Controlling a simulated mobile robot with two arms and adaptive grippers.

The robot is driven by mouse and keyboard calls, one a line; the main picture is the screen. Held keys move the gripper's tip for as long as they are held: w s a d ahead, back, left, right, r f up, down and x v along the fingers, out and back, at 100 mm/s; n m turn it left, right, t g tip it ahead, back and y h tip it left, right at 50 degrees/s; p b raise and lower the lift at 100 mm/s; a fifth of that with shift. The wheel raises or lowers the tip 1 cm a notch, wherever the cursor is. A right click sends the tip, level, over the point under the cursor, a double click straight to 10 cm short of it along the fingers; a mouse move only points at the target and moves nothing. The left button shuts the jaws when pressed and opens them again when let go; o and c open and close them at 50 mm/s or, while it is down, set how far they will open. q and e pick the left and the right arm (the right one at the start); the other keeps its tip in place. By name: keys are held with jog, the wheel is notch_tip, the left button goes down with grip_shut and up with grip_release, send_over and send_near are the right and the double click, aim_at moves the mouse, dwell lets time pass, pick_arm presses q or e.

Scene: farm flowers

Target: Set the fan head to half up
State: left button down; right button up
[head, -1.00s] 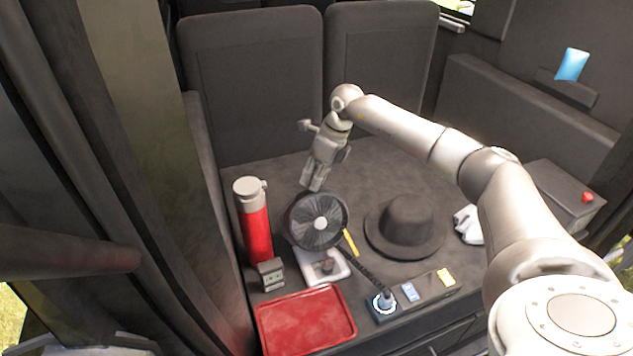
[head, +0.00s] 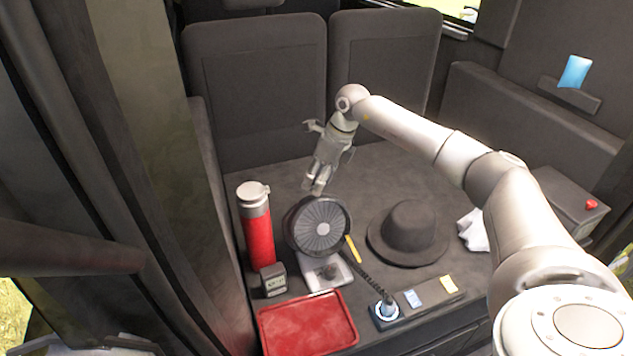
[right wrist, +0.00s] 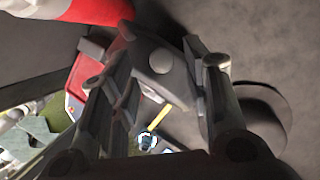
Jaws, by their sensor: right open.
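A dark round fan head (head: 319,226) stands on a light base (head: 328,275) on the grey surface. Its grille faces the head camera and looks tilted a little upward; the exact angle is hard to tell. My right gripper (head: 317,190) points down just behind the fan head's top rim, with its fingers apart. The right wrist view shows the two open fingers (right wrist: 158,75) with the grey back of the fan (right wrist: 160,65) between and beyond them. I cannot tell whether they touch it. My left gripper is not in view.
A red flask (head: 257,228) and small grey box (head: 272,281) stand left of the fan. A red tray (head: 307,322) lies in front. A dark hat (head: 408,232) sits right, beside a white cloth (head: 472,230). Seat backs (head: 258,95) rise behind.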

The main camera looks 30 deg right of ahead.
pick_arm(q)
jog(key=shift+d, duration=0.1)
pick_arm(e)
jog(key=v, duration=1)
jog(key=shift+r, duration=0.3)
jog(key=shift+c, duration=0.3)
